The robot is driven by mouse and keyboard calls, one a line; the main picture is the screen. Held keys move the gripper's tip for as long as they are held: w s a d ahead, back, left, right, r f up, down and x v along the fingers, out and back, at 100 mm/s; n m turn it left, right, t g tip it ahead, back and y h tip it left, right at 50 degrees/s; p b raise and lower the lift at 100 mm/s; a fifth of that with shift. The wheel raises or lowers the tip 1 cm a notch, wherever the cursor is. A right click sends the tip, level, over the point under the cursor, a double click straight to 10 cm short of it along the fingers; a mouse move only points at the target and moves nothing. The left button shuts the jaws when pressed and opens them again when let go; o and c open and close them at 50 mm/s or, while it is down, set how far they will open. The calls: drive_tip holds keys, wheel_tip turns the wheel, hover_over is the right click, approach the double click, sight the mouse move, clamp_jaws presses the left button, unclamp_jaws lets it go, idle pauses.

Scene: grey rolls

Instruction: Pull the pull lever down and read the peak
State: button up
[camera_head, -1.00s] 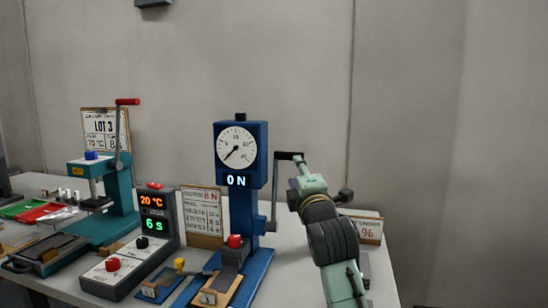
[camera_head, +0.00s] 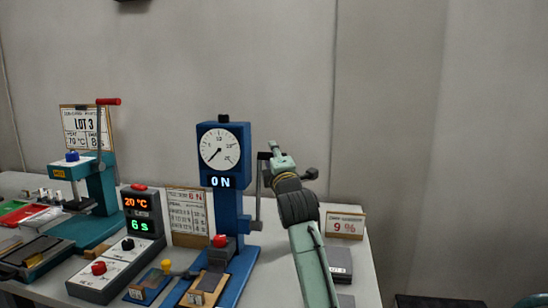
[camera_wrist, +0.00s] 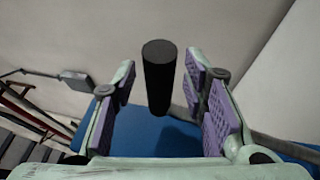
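The blue pull tester stands mid-table in the head view, with a round dial (camera_head: 220,148) whose needle points to the lower left and a small display (camera_head: 222,182) reading "0 N". Its pull lever (camera_head: 258,207) is at the right side, arm raised, black grip (camera_head: 264,156) at the top. My gripper (camera_head: 276,154) is at this grip. In the wrist view, the black grip (camera_wrist: 159,78) stands between the two purple-padded fingers of my gripper (camera_wrist: 163,108), with gaps on both sides. The gripper is open. The fingertips are small and partly hidden in the head view.
Left of the tester stand a control box (camera_head: 138,222) showing "20 °C" and "6 s", a printed card (camera_head: 187,213), and a teal press (camera_head: 100,190) with a red-gripped lever. A "9 %" sign (camera_head: 345,225) stands to the right.

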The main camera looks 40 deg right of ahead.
clamp_jaws()
idle(0.7)
